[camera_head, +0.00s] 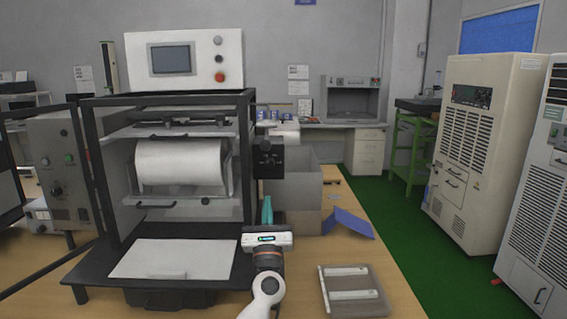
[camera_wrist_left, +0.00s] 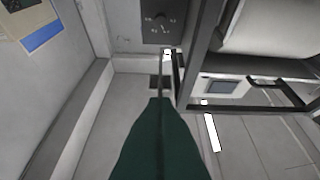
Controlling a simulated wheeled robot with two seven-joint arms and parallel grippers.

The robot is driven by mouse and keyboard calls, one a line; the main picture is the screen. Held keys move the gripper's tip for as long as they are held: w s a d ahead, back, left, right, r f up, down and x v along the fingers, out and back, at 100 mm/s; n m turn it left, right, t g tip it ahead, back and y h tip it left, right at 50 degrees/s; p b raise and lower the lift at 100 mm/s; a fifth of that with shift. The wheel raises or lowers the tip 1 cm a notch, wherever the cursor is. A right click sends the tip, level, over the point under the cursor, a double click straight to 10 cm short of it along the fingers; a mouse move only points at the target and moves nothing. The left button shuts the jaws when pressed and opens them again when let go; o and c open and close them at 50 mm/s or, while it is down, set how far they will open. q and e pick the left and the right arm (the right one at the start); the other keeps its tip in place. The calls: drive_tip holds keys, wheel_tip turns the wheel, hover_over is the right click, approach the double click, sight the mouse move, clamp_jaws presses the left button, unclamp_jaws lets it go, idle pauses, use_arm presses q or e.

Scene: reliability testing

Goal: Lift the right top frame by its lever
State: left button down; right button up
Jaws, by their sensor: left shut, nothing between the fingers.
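The test machine has a black frame (camera_head: 180,98) around a white roller (camera_head: 180,163). A grey crossbar (camera_head: 165,130) with dark fittings lies above the roller. A dark knobbed box (camera_head: 268,160) is on the machine's right side. I cannot tell which part is the lever of the right top frame. My left gripper (camera_head: 267,203) is shut and empty, its teal fingers pointing up in front of the machine's right side, below the knobbed box. In the left wrist view, its green finger (camera_wrist_left: 160,140) fills the lower middle, near the black frame bars (camera_wrist_left: 178,75). My right gripper is not in view.
A white sheet (camera_head: 175,259) lies on the machine's black base. On the wooden table are a grey tray (camera_head: 352,308) with pale bars and a blue folder (camera_head: 348,222). A grey box (camera_head: 293,185) stands behind the gripper. Table space to the gripper's right is partly clear.

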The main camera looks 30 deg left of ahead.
use_arm(q)
drive_tip(key=shift+s, duration=0.2)
drive_tip(key=shift+w+a, duration=0.1)
drive_tip(key=w+a+r+p, duration=0.3)
drive_tip(key=w+r+p, duration=0.2)
drive_tip(key=r, duration=0.4)
drive_tip(key=shift+w+a, duration=0.35)
drive_tip(key=shift+r, duration=0.15)
